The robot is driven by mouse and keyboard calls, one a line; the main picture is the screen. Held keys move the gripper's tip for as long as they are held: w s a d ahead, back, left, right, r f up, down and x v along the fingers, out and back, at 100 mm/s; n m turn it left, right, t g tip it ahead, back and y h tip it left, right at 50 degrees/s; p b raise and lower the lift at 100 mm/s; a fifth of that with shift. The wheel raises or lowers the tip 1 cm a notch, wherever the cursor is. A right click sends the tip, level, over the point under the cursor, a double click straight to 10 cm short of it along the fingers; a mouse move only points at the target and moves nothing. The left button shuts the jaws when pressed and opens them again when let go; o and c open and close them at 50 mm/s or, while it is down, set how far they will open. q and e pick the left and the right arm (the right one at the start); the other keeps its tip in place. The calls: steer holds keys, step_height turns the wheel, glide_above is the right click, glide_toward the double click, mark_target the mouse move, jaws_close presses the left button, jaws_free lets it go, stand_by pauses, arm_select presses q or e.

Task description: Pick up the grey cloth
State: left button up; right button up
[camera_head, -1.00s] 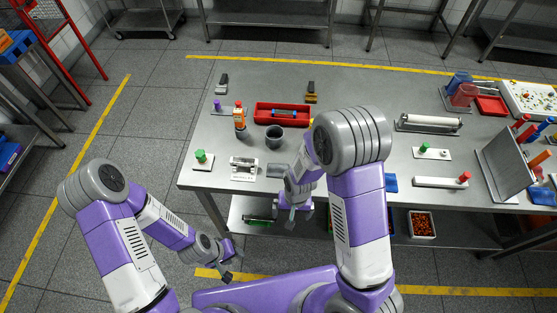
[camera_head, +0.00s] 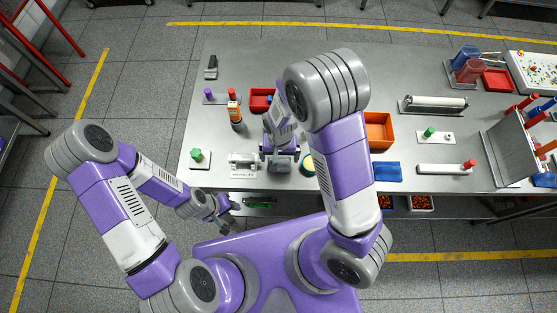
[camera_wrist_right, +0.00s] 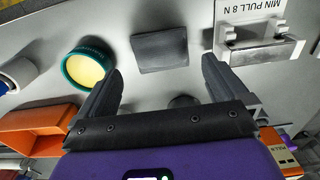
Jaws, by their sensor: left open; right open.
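The grey cloth (camera_wrist_right: 160,48) is a small dark grey square lying flat on the steel table, seen in the right wrist view. It lies ahead of and between the fingers of my right gripper (camera_wrist_right: 160,68), which is open and empty. In the head view my right gripper (camera_head: 280,155) is over the table's front part and mostly hides the cloth. My left gripper (camera_head: 226,218) is open and empty, low in front of the table's front edge.
A green-rimmed round container with a yellow top (camera_wrist_right: 88,66) sits on one side of the cloth, a white-labelled metal fixture (camera_wrist_right: 255,45) on the other. An orange bin (camera_head: 379,131) and blue cloth (camera_head: 388,172) lie to the right. A green-knobbed block (camera_head: 199,157) stands left.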

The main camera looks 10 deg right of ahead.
mark_target(279, 161)
step_height(279, 161, down, 5)
steer(key=shift+r, duration=0.2)
steer(key=shift+c, duration=0.3)
steer(key=c, duration=0.9)
step_height(279, 161, up, 10)
steer(key=shift+r+p, duration=0.1)
steer(key=shift+p, duration=0.55)
